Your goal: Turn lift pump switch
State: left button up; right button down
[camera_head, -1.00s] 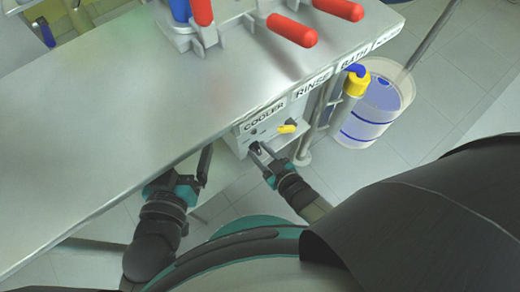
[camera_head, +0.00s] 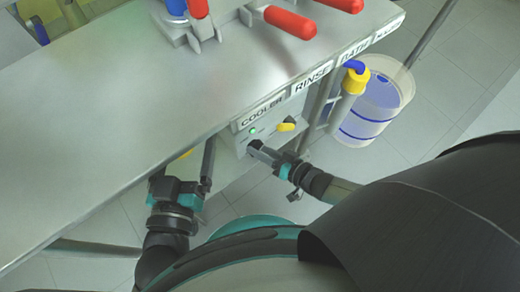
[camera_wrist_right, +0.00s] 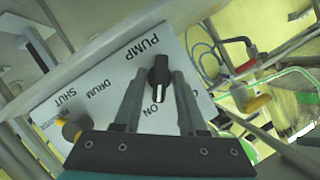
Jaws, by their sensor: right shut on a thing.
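The pump switch is a black knob (camera_wrist_right: 158,76) on a pale panel (camera_wrist_right: 120,92) under the word PUMP, with ON marked below it in the right wrist view. My right gripper (camera_head: 254,149) is shut on this switch. In the right wrist view its fingers (camera_wrist_right: 157,92) stand on both sides of the knob. In the head view the fingers hide the knob. A small green lamp (camera_head: 252,130) glows on the panel above the gripper. My left gripper (camera_head: 207,165) is beside the bench edge, left of the panel; its finger opening does not show clearly.
A yellow handle (camera_head: 286,127) is on the same panel, near my right gripper. The bench top (camera_head: 110,110) overhangs the panel.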

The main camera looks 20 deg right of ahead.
pick_arm(q)
jog(key=shift+s+r, duration=0.1)
dwell(0.3)
pick_arm(e)
jog(key=c, duration=0.8)
grip_release()
jog(key=shift+w, duration=0.1)
